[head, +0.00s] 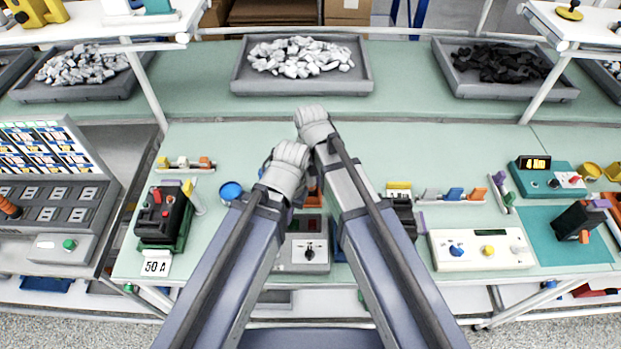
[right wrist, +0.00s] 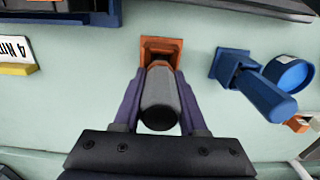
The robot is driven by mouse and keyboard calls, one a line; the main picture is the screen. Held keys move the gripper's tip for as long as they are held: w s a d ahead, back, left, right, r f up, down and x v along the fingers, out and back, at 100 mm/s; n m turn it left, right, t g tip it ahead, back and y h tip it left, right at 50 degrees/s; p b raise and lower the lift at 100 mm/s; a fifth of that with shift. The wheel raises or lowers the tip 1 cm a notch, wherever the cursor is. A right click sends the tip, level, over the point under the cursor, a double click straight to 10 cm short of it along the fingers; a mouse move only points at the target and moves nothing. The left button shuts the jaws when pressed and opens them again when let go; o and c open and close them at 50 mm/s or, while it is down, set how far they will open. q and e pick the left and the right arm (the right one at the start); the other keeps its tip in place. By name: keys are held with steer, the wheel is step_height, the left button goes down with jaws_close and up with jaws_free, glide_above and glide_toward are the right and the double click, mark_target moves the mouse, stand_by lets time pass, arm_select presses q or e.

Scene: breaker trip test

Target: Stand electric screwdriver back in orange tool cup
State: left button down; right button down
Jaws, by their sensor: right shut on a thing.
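In the right wrist view my right gripper (right wrist: 160,82) is shut on the electric screwdriver (right wrist: 159,100), a dark grey cylinder seen nearly end-on. The orange tool cup (right wrist: 160,46) lies just beyond it, with the tool's far end lined up at its dark mouth. How far that end reaches into the cup is hidden. In the head view a bit of orange (head: 313,190), likely the cup, shows between my forearms.
A blue tool in a blue square holder (right wrist: 255,82) stands close beside the orange cup, with a round blue container (right wrist: 292,73) by it. A grey unit with a black knob (head: 309,253) sits at the bench front. Left is a black breaker stand (head: 165,215); right, a white panel (head: 480,250).

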arm_select(q)
steer(key=shift+f, duration=0.3)
arm_select(e)
steer(key=shift+f, duration=0.25)
arm_select(q)
steer(key=shift+r, duration=0.1)
arm_select(e)
steer(key=shift+c, duration=1.9)
jaws_free()
steer(key=shift+r, duration=0.15)
step_height(320, 180, up, 8)
steer(key=p, duration=0.7)
steer(key=shift+p, duration=0.3)
arm_select(q)
step_height(320, 180, up, 8)
steer(key=shift+s+f, duration=0.1)
steer(key=shift+f, duration=0.1)
arm_select(e)
steer(key=shift+s+f, duration=0.15)
steer(key=shift+f, duration=0.1)
